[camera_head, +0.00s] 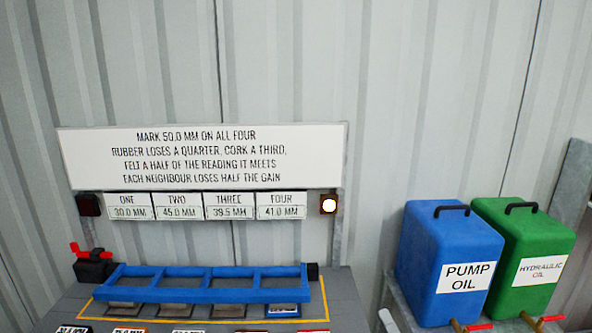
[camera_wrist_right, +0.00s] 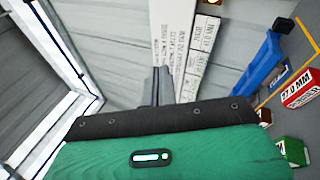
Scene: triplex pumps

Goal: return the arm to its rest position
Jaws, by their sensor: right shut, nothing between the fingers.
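My right gripper (camera_wrist_right: 157,84) shows in the right wrist view, its dark fingers together with nothing between them. Behind it in that view is the white sign with text, seen tilted. In the head view only a small pale piece, which may be part of my right arm, shows at the bottom edge near the oil cans. My left gripper is in neither view.
A grey bench (camera_head: 344,300) carries a blue frame (camera_head: 210,295) and a red-handled valve (camera_head: 92,262). The sign (camera_head: 200,157) stands above, with a lit lamp (camera_head: 328,204). Blue (camera_head: 450,260) and green (camera_head: 525,250) oil cans stand right. Labelled blocks (camera_wrist_right: 300,88) lie near the frame.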

